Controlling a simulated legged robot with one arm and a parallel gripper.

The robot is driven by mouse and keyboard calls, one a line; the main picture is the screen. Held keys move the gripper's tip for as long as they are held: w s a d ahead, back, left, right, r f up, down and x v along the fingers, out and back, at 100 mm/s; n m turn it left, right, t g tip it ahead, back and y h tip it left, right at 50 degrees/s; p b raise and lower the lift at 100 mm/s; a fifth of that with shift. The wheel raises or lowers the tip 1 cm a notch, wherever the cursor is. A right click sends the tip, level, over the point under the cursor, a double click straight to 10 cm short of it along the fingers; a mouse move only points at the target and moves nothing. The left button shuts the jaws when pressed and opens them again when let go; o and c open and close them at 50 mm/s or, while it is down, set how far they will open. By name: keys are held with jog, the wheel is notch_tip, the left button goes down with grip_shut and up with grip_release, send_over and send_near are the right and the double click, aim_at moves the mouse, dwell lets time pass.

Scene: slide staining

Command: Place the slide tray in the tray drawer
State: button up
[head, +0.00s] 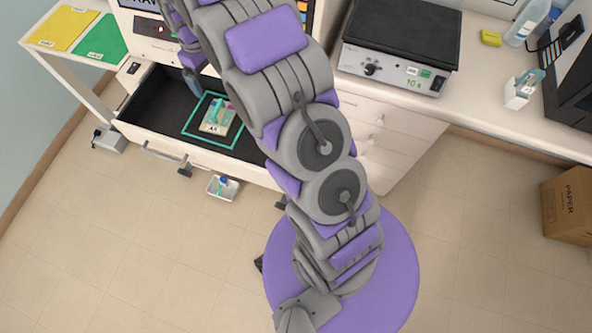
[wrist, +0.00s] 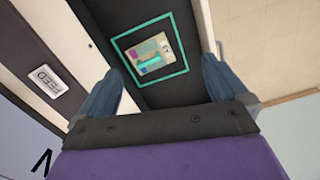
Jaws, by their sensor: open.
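The slide tray (head: 217,117) is a small pale tray with a teal handle and a label at its front. It lies inside a teal outline (head: 240,130) on the dark floor of the open tray drawer (head: 160,105). It also shows in the wrist view (wrist: 150,54), with coloured patches on it, within the teal outline. My gripper (wrist: 161,82) is open and empty in the wrist view, its two blue-grey fingers spread on either side, with the tray beyond them and apart from them. In the head view my arm hides part of the drawer's right side.
A yellow mat (head: 62,27) and a green mat (head: 100,40) lie at the upper left. A hot plate (head: 400,45) stands on the counter. A white bin (head: 222,187) sits below the drawer. Floor at the lower left is clear.

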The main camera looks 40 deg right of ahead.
jog(key=s+r+m, duration=0.1)
jog(key=s+r, duration=0.3)
jog(key=s, duration=0.6)
jog(key=s+r+m, duration=0.1)
jog(key=s+r, duration=0.3)
jog(key=s, duration=0.5)
jog(key=s+r+m, duration=0.2)
jog(key=s+r, duration=0.2)
jog(key=s, duration=0.6)
jog(key=s+m+g, duration=0.1)
jog(key=s, duration=1.1)
jog(key=shift+s+f, duration=0.15)
jog(key=shift+f, duration=0.15)
jog(key=shift+c, duration=0.5)
